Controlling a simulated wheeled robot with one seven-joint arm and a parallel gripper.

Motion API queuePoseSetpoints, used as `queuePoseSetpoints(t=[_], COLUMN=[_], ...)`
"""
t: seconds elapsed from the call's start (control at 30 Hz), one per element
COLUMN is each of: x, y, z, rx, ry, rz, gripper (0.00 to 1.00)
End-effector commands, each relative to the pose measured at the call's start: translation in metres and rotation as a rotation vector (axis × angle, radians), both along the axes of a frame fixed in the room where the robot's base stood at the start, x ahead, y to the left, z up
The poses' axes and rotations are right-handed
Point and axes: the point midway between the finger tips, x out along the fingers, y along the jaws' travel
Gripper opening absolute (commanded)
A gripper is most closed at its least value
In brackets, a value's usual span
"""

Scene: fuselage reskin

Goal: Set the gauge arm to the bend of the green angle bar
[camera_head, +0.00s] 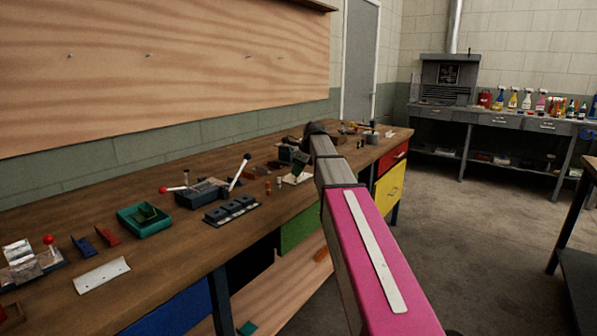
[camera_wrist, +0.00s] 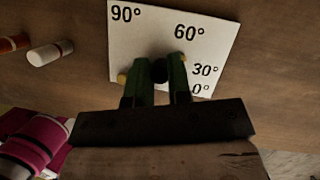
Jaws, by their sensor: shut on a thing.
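My gripper (camera_wrist: 158,76) points down at the white gauge plate (camera_wrist: 150,25), which is marked 90°, 60°, 30° and 0°. Its two green fingers are closed around a small dark part, which appears to be the grip of the gauge arm (camera_wrist: 160,71). Small brass-coloured bits show beside the fingers; the rest of the arm and its exact reading are hidden. In the head view my gripper (camera_head: 299,166) is over the gauge plate (camera_head: 297,180) on the bench. A dark green angled piece, seemingly the green angle bar (camera_head: 148,212), sits in a green tray (camera_head: 130,226).
The wooden bench (camera_head: 200,254) also carries a blue angle piece (camera_head: 83,246), a red one (camera_head: 107,235), a white plate (camera_head: 101,275), a lever device (camera_head: 200,193) and a dark slotted block (camera_head: 231,210).

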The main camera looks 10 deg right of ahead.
Motion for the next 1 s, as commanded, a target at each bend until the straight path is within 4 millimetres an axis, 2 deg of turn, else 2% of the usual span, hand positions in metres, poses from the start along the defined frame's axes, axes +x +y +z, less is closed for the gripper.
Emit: queuePoseSetpoints(t=[0.27, 0.3, 0.37, 0.4, 0.77, 1.0], x=[0.000, 0.000, 0.000, 0.000, -0.001, -0.007], y=[0.000, 0.000, 0.000, 0.000, -0.002, -0.016], z=[0.000, 0.000, 0.000, 0.000, 0.006, 0.041], rx=[0.000, 0.000, 0.000, 0.000, 0.000, 0.000], ry=[0.000, 0.000, 0.000, 0.000, -0.001, -0.003], rz=[0.001, 0.001, 0.000, 0.000, 0.000, -0.001], gripper=[0.00, 0.22, 0.41, 0.44, 0.44, 0.44])
